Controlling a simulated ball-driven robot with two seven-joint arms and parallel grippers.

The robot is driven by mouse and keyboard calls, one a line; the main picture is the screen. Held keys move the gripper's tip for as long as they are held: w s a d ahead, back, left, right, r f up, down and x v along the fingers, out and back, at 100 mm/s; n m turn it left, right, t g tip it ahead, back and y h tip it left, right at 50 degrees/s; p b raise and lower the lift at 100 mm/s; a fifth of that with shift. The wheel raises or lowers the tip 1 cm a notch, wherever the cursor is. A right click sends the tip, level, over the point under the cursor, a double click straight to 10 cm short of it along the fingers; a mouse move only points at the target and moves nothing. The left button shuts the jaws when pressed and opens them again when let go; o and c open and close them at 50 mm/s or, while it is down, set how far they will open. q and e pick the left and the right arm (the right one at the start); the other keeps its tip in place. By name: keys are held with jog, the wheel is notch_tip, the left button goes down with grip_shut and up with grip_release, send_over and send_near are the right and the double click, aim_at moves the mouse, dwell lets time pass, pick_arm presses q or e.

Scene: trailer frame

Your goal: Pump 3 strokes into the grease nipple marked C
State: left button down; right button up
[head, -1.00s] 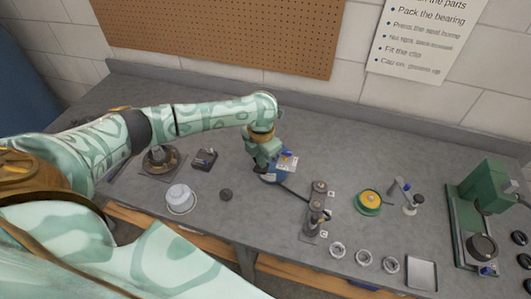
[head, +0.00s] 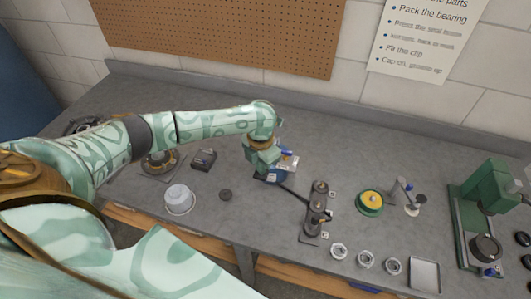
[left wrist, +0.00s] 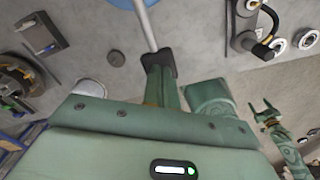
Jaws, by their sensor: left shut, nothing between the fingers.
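A white tub (head: 180,199) and a dark puck (head: 226,195) stand left of the pump. A green dish (head: 369,202), several rings (head: 365,259), a metal tray (head: 425,274) and a green press (head: 487,190) are to the right. The back of the bench is mostly clear.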

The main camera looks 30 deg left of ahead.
pick_arm(q)
jog(key=shift+f+b, duration=0.35)
jog(key=shift+f, duration=0.55)
jog(key=shift+f+b, duration=0.35)
jog(key=shift+f, duration=0.05)
jog(key=r+p, duration=0.3)
jog(key=w+r+p, duration=0.1)
jog(key=r+p, duration=0.2)
jog(key=r, duration=0.1)
jog(key=shift+w+a, duration=0.15)
jog(key=shift+w, duration=0.05)
jog(key=shift+s+f, duration=0.1)
jog(key=shift+f, duration=0.1)
jog(key=shift+s+f+b, duration=0.25)
jog(key=shift+f+b, duration=0.15)
jog(key=shift+f, duration=0.65)
